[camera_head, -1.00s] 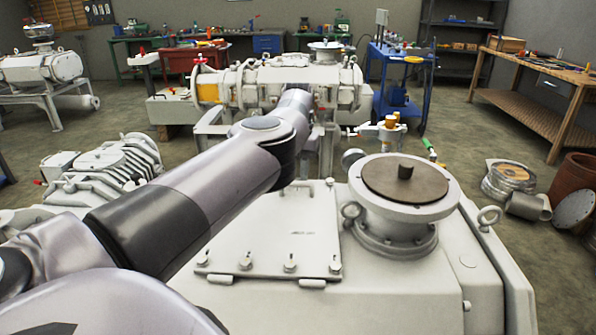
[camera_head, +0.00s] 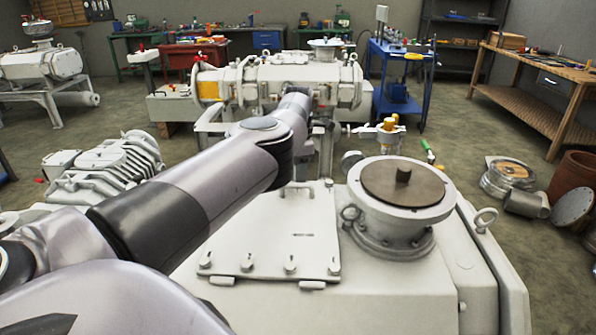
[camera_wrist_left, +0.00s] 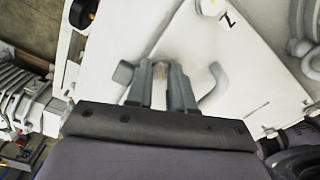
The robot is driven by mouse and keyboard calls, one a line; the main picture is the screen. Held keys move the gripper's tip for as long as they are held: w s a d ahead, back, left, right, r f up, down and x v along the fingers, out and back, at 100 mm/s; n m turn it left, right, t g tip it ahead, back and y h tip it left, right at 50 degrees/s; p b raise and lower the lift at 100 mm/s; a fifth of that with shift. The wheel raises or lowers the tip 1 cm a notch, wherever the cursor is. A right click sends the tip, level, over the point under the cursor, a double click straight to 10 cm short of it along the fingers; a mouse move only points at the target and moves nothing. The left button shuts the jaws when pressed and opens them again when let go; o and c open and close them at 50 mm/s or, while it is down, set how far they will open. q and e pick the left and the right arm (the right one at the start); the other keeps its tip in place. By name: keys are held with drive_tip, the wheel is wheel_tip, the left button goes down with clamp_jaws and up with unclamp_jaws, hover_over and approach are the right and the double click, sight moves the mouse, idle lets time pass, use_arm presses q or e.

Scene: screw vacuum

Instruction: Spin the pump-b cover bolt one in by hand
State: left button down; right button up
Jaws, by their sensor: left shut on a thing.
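A white cover plate (camera_head: 270,236) lies on the large white pump housing in the head view, with several bolts such as this one (camera_head: 290,263) along its near edge. It also shows in the left wrist view (camera_wrist_left: 225,60). My left arm reaches across the plate's far left side and hides its own gripper in the head view. In the wrist view, my left gripper (camera_wrist_left: 165,70) is over the plate's edge, beside a bent handle. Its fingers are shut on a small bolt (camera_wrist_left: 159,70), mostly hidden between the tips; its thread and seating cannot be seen. My right gripper is not in view.
A round flange with a brown disc (camera_head: 402,184) stands on the housing right of the plate. Lifting eyes (camera_head: 486,219) stick up nearby. Another white pump (camera_head: 290,82) stands behind, and a ribbed unit (camera_head: 105,170) stands at left.

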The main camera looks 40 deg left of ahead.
use_arm(q)
drive_tip(key=m, duration=0.2)
drive_tip(key=m+p, duration=0.1)
drive_tip(key=shift+r+m, duration=0.2)
drive_tip(key=shift+m, duration=0.2)
drive_tip(key=shift+w+m+p, duration=0.1)
drive_tip(key=shift+m+p, duration=0.75)
drive_tip(key=shift+m, duration=0.85)
drive_tip(key=shift+f, duration=0.1)
drive_tip(key=c, duration=1)
unclamp_jaws()
drive_tip(key=shift+r, duration=3.6)
drive_tip(key=shift+f, duration=0.1)
